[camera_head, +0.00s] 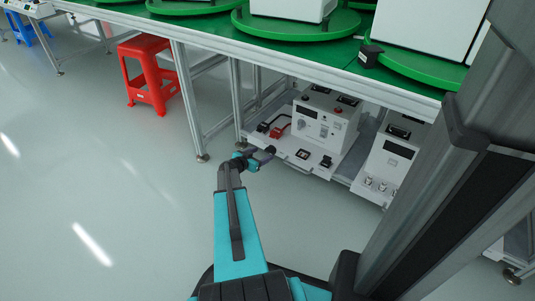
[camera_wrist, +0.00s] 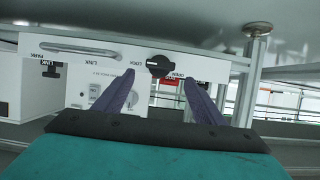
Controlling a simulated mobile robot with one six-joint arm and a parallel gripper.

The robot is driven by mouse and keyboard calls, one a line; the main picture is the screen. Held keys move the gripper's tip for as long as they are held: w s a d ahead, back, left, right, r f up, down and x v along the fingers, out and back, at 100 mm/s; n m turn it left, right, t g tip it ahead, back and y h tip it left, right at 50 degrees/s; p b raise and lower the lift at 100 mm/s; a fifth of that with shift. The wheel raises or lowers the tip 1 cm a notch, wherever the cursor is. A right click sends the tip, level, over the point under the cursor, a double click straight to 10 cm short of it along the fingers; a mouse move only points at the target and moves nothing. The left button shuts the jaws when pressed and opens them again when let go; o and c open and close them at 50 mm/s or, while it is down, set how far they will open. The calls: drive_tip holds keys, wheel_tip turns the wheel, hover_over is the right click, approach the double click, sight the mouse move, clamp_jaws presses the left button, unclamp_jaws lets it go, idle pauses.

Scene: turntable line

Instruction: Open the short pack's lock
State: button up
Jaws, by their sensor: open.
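A white pack front (camera_wrist: 215,68) fills the upper wrist view, with a black lock knob (camera_wrist: 160,66) between the words LOCK and OPEN. The knob's exact pointing is too small to tell. My gripper (camera_wrist: 158,78) is open, its two dark purple fingers spread on either side of the knob, just below it in the picture. Whether they touch it I cannot tell. In the head view my gripper (camera_head: 270,151) is at the left end of the front of a white unit (camera_head: 322,122) on the low shelf; the knob is not clear there.
A second white unit (camera_head: 393,158) stands to the right on the shelf. The green table (camera_head: 300,55) with turntables lies above it. Table legs (camera_head: 190,100) stand left of the units. A red stool (camera_head: 147,75) stands further left. The floor to the left is clear.

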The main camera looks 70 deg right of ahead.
sight(270, 150)
drive_tip(key=shift+b+x, duration=0.6)
drive_tip(key=shift+x, duration=2.5)
drive_tip(key=c, duration=1.1)
drive_tip(key=shift+o, duration=0.2)
